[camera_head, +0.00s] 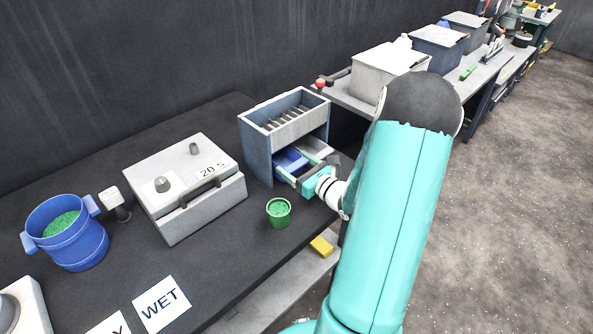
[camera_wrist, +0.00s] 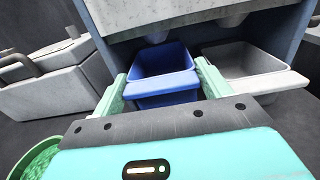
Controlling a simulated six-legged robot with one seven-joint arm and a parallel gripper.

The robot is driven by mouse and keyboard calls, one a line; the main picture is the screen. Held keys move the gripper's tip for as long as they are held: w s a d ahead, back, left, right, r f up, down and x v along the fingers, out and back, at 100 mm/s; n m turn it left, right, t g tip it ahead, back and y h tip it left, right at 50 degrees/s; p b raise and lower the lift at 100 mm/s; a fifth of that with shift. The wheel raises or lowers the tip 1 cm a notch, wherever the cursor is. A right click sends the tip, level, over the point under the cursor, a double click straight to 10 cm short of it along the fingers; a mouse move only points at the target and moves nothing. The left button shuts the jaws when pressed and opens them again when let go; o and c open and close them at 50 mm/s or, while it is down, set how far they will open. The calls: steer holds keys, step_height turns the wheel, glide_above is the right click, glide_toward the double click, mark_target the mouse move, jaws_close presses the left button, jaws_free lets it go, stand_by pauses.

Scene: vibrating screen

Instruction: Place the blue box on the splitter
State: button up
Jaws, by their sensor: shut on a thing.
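The splitter (camera_head: 258,157) is a blue-grey stand with a slotted hopper on top and an open bay below. The blue box (camera_head: 289,161) sits in the left part of that bay; it is open-topped and looks empty in the wrist view (camera_wrist: 163,62). My gripper (camera_head: 306,177) is at the front of the bay. In the wrist view its two pale green fingers (camera_wrist: 163,85) lie on either side of the blue box, shut on it. A grey-white box (camera_wrist: 245,66) sits beside it on the right. The blue box's underside is hidden.
A green cup of green grains (camera_head: 278,212) stands in front of the splitter, close to my gripper. A grey machine marked "20 S" (camera_head: 190,190) is to the left, with a blue pot (camera_head: 68,236) beyond. A yellow block (camera_head: 321,246) lies lower, past the table edge.

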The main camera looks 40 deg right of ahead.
steer(key=shift+f, duration=1)
steer(key=shift+f, duration=0.1)
steer(key=o, duration=1)
steer(key=shift+o, duration=0.2)
steer(key=shift+s, duration=0.35)
steer(key=s, duration=1.1)
steer(key=shift+s+d, duration=0.15)
steer(key=shift+s, duration=0.05)
